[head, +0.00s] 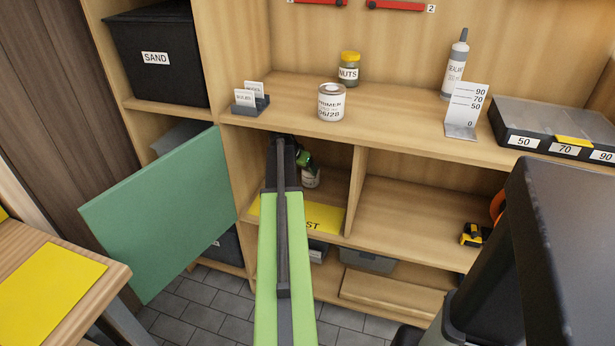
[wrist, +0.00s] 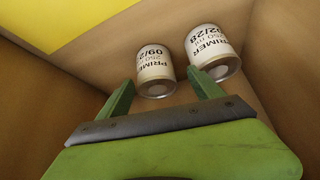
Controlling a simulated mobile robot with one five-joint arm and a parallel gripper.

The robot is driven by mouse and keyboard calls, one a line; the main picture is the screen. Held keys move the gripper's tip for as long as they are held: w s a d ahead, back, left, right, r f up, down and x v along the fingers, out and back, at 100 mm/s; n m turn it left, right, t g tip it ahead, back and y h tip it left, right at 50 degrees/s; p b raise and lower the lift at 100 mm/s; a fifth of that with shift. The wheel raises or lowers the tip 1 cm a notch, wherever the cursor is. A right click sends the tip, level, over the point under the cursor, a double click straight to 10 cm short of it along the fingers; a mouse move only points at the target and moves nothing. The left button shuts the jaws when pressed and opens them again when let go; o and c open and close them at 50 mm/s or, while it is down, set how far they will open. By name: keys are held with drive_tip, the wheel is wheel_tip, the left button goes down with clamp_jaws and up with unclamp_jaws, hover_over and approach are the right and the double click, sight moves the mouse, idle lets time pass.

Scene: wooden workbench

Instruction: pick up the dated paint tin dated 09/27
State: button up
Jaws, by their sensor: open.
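Two white primer tins stand in the lower left cubby in the wrist view, upside down in the picture. The left tin (wrist: 155,72) is dated 09/2-something, its last digit hard to read. The right tin (wrist: 213,52) reads 02/28. My gripper (wrist: 161,90) is open and empty; the 09/2 tin lies just ahead, between the lines of the fingers, and the right finger points at the 02/28 tin. In the head view my gripper (head: 304,160) is inside the cubby, with one tin (head: 310,179) partly showing beside it. The other tin is hidden there.
Another primer tin (head: 331,103), dated /28, stands on the upper shelf near a nuts jar (head: 348,68). A yellow label mat (head: 322,217) lies at the cubby's front. A divider (head: 355,190) bounds the cubby on the right. A green door panel (head: 160,215) stands open at left.

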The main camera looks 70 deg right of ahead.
drive_tip(key=shift+s+b+x, duration=0.2)
drive_tip(key=shift+b+x, duration=0.25)
drive_tip(key=shift+x, duration=0.5)
drive_tip(key=shift+s+d+f, duration=0.1)
drive_tip(key=shift+s+d, duration=0.15)
drive_tip(key=shift+d, duration=0.05)
drive_tip(key=b+x, duration=0.4)
drive_tip(key=x, duration=0.1)
drive_tip(key=shift+s+d, duration=0.2)
drive_tip(key=shift+s, duration=0.05)
drive_tip(key=shift+r, duration=0.25)
drive_tip(key=shift+c, duration=0.4)
drive_tip(key=c, duration=1.5)
wheel_tip(320, 180, up, 7)
drive_tip(key=p, duration=0.7)
drive_tip(key=shift+a+r+p, duration=0.2)
drive_tip(key=shift+p, duration=0.1)
drive_tip(key=a, duration=0.6)
drive_tip(key=s+a, duration=0.1)
drive_tip(key=a, duration=1.2)
drive_tip(key=shift+s+a+f, duration=0.2)
drive_tip(key=shift+s+a, duration=0.05)
drive_tip(key=shift+a, duration=0.05)
